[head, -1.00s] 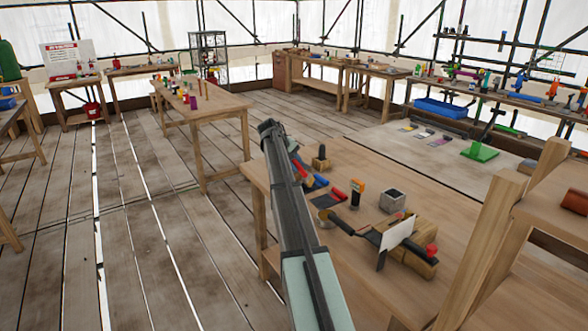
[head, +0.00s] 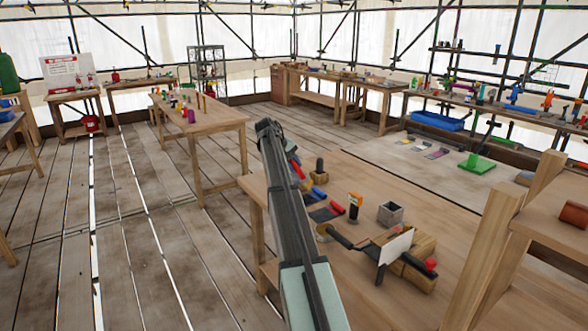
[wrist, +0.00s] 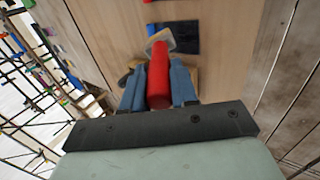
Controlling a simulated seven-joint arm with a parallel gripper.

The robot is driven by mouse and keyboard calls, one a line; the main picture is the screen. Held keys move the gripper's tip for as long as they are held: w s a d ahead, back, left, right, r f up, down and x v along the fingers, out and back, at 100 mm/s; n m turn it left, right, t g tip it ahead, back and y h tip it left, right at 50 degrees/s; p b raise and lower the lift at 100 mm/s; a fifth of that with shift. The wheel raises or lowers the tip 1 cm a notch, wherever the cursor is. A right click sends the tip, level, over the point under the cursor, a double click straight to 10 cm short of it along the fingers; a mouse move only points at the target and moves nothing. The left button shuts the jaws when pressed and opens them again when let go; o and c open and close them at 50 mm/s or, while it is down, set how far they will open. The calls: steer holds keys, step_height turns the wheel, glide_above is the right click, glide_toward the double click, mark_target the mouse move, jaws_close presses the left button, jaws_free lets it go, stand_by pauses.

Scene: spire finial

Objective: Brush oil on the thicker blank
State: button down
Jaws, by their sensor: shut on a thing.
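My gripper (wrist: 157,72) has its blue fingers shut around a red handle (wrist: 158,82) in the wrist view. A pale, flat head shows beyond the handle, so this looks like a brush. In the head view my arm hides the fingers; a small red piece (head: 297,169) beside the arm may be the held handle. A wooden block with a dark upright cylinder (head: 319,168) stands on the near table, just right of the arm. I cannot tell which thing is the thicker blank or which holds oil.
A wooden post (head: 488,245) rises at right. Another table (head: 215,118) stands farther back.

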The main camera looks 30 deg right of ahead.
stand_by(0.4)
steer(key=d+r, duration=0.3)
steer(key=d, duration=0.1)
steer(key=shift+w+r, duration=0.1)
steer(key=shift+r, duration=0.25)
steer(key=shift+f, duration=2.45)
